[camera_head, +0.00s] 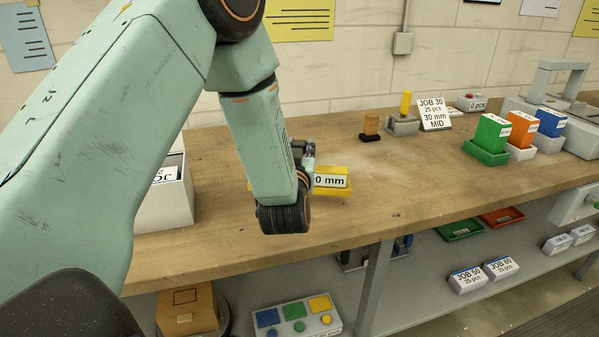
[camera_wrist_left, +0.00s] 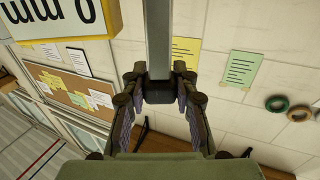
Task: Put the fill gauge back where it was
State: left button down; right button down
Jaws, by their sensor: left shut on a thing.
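The fill gauge (camera_head: 340,171) looks like a yellow piece with a white label ending in "0 mm", over the middle of the wooden bench. My forearm hides its left part. Its label shows upside down and close in the left wrist view (camera_wrist_left: 50,18). My left gripper (camera_head: 308,150) is at the gauge, just above and left of the label. In the left wrist view its fingers (camera_wrist_left: 161,88) are shut on an upright grey bar (camera_wrist_left: 158,40), apparently the gauge's post; the join is out of frame. Whether the gauge touches the bench cannot be told. My right gripper is not in view.
The bench (camera_head: 410,185) is clear right of the gauge. Green (camera_head: 488,133), orange and blue blocks stand in trays at right. A white box (camera_head: 165,208) is at left.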

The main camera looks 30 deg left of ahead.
pick_arm(q)
jog(key=shift+w+d+f, duration=0.2)
jog(key=shift+f, duration=0.4)
jog(key=f, duration=0.3)
jog(key=shift+s+a+b, duration=0.25)
jog(key=shift+s+b, duration=0.1)
jog(key=shift+b, duration=0.05)
jog(key=shift+w+d, duration=0.1)
jog(key=shift+w, duration=0.2)
jog(key=c, duration=1.4)
grip_release()
jog(key=shift+f, duration=0.1)
jog(key=shift+c, duration=0.2)
jog(key=o, duration=0.4)
jog(key=shift+s, duration=0.25)
jog(key=shift+w, duration=0.1)
jog(key=shift+w, duration=0.1)
jog(key=v, duration=1.2)
